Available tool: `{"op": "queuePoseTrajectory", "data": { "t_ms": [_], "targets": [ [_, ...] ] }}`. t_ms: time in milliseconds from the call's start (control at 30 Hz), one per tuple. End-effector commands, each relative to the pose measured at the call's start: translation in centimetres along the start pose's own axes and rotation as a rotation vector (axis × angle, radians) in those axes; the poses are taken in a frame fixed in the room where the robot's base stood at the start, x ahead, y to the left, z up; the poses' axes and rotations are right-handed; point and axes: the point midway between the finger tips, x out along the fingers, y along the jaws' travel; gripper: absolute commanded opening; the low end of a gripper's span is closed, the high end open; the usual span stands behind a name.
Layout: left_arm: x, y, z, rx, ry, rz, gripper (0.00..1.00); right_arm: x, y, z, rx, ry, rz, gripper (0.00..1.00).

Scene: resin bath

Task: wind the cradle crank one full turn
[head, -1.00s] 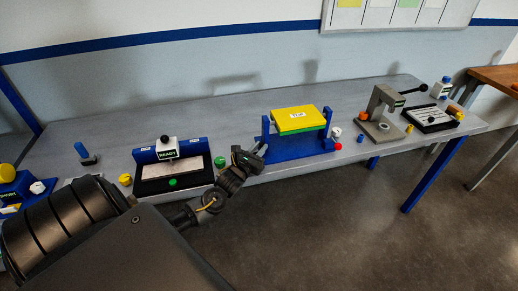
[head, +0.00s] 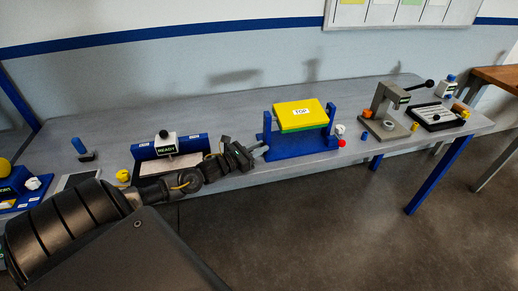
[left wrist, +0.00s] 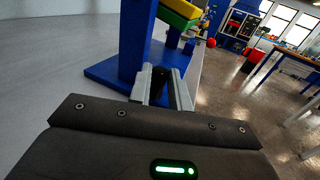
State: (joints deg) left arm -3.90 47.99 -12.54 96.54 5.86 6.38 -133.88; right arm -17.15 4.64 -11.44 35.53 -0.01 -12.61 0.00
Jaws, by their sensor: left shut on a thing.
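The cradle (head: 300,146) has a blue base and two blue uprights. Between them sits a yellow and green block (head: 304,115) with a "TOP" label, its top face tilted. A red ball knob (head: 342,143) is at the cradle's right end; it also shows in the left wrist view (left wrist: 211,43). My left gripper (head: 262,152) is at the cradle's left end, low beside the blue upright (left wrist: 136,40). Its fingers (left wrist: 163,84) are shut on a dark piece, which seems to be the crank handle and is mostly hidden. My right gripper is not in view.
A "READY" station (head: 167,145) stands left of the cradle, partly behind my left arm. A white knob (head: 340,129) is just right of the cradle. A grey press (head: 388,105) and a black tray (head: 436,115) stand farther right. The bench's front edge is close to the cradle.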

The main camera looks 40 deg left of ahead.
Motion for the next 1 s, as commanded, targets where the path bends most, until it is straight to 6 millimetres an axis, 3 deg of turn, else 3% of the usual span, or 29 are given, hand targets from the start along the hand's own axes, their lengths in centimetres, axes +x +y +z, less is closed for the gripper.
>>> {"op": "queuePoseTrajectory", "data": {
  "t_ms": [33, 200, 533, 1000],
  "targets": [
    [0.0, 0.0, 0.0, 0.0, 0.0, 0.0, 0.22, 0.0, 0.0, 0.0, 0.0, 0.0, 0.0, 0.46],
    [0.0, 0.0, 0.0, 0.0, 0.0, 0.001, 0.41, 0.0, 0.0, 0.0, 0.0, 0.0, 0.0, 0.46],
    [-0.5, 0.0, -0.2, 0.001, 0.002, 0.002, 0.41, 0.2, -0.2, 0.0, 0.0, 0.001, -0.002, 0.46],
    [-6.7, 0.0, -0.3, 0.0, 0.004, 0.001, 0.41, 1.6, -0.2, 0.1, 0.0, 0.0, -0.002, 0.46]
  ]
}}
